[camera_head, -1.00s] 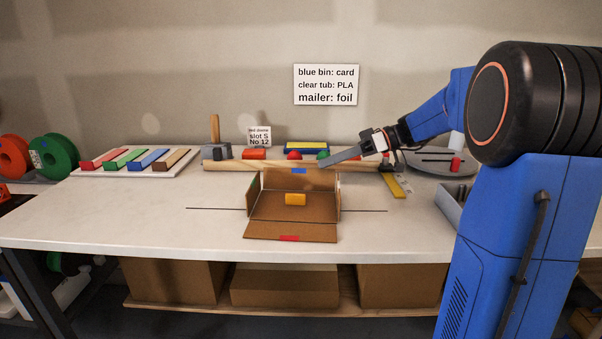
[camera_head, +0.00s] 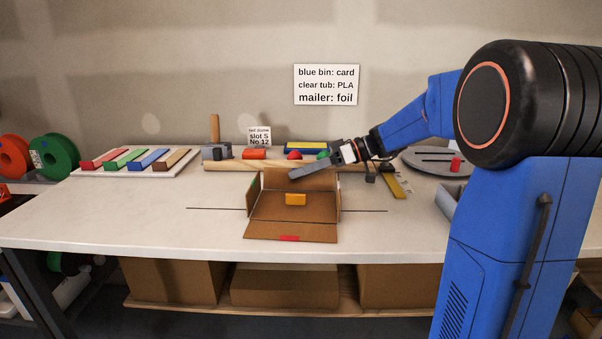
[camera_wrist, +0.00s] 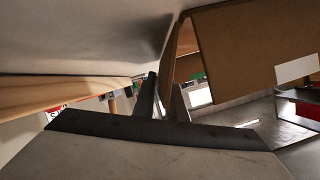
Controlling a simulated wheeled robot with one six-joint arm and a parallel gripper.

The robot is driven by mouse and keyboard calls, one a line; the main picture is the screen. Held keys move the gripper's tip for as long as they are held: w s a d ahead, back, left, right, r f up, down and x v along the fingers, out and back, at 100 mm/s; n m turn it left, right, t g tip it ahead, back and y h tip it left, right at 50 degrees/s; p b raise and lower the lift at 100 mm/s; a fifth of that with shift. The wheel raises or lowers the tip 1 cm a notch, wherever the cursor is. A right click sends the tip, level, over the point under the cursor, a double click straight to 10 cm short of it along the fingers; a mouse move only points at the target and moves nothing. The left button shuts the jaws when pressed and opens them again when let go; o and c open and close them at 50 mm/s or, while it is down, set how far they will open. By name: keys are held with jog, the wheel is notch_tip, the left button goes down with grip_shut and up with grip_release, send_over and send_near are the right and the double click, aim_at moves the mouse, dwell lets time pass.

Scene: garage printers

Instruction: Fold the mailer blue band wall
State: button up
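The mailer (camera_head: 265,208) is a brown cardboard box open on the bench, with a yellow block (camera_head: 295,199) inside. Its back wall (camera_head: 318,182) stands up, and my fingers cover the blue band there. The front flap (camera_head: 262,231) with a red band (camera_head: 289,238) lies flat toward the front. The left wall (camera_head: 253,192), with a green mark, stands up. My gripper (camera_head: 293,174) is at the back wall's top edge; whether it touches cannot be told. In the wrist view its fingers (camera_wrist: 162,95) look close together with nothing between them. Cardboard (camera_wrist: 250,50) shows at upper right.
A wooden rail (camera_head: 228,165) runs behind the mailer, with coloured things and a hammer-like tool (camera_head: 215,135) beyond it. A yellow ruler (camera_head: 394,184) lies to the right. The bench (camera_head: 130,210) left of the mailer is clear.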

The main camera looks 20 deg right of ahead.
grip_shut()
jog(key=shift+w+d+f+m+g+y, duration=0.15)
jog(key=shift+w+f+m+g+y, duration=0.15)
jog(key=shift+m, duration=0.3)
jog(key=shift+w+d+f+m+g+y, duration=0.1)
jog(key=shift+w+f+m+g+y, duration=0.1)
jog(key=shift+w+m+g, duration=0.3)
jog(key=shift+s+r, duration=0.1)
jog(key=shift+s, duration=0.1)
jog(key=shift+o, duration=2.2)
grip_release()
jog(key=shift+d, duration=0.1)
jog(key=v, duration=1.7)
jog(key=shift+s, duration=0.15)
